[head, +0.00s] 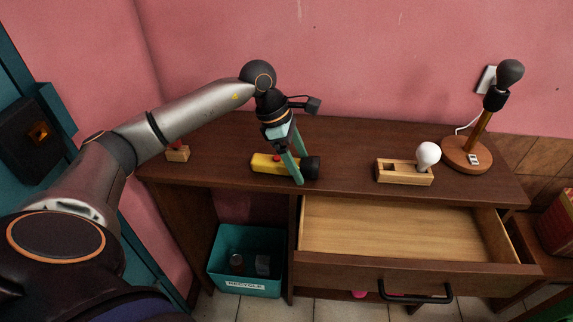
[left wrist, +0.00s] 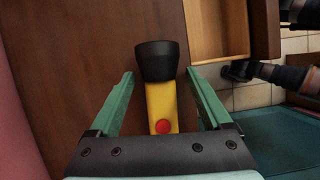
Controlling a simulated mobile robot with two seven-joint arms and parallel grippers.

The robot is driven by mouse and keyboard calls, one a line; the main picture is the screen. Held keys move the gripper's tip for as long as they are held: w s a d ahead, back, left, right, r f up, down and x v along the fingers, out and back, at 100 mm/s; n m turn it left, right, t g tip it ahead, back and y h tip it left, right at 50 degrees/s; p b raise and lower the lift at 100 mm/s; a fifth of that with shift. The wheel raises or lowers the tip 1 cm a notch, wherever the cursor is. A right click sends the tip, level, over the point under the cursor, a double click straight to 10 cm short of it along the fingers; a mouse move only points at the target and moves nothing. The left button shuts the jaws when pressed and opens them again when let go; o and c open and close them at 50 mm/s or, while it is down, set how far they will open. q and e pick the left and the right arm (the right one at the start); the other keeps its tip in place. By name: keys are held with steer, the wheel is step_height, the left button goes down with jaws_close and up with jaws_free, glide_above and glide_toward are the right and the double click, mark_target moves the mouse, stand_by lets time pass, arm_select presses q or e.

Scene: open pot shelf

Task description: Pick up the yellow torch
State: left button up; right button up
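The yellow torch (head: 265,163) lies on its side on the brown cabinet top, its black head pointing right in the head view. It has a red button. My left gripper (head: 301,170) is over the torch near its head, with the teal fingers apart. In the left wrist view, the torch (left wrist: 162,103) lies between the two fingers of my left gripper (left wrist: 159,76), with a visible gap on each side. The fingers hide a small part of the torch in the head view. I do not make out my right gripper.
An open, empty-looking drawer (head: 395,229) juts out in front. A wooden holder (head: 391,171) with a white bulb (head: 428,154) and a lamp (head: 466,154) stand right of the torch. A small wooden block (head: 178,155) is at left. A teal recycling bin (head: 245,276) stands below.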

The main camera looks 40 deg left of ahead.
arm_select(q)
jaws_close()
stand_by(0.5)
steer(key=shift+r, duration=0.1)
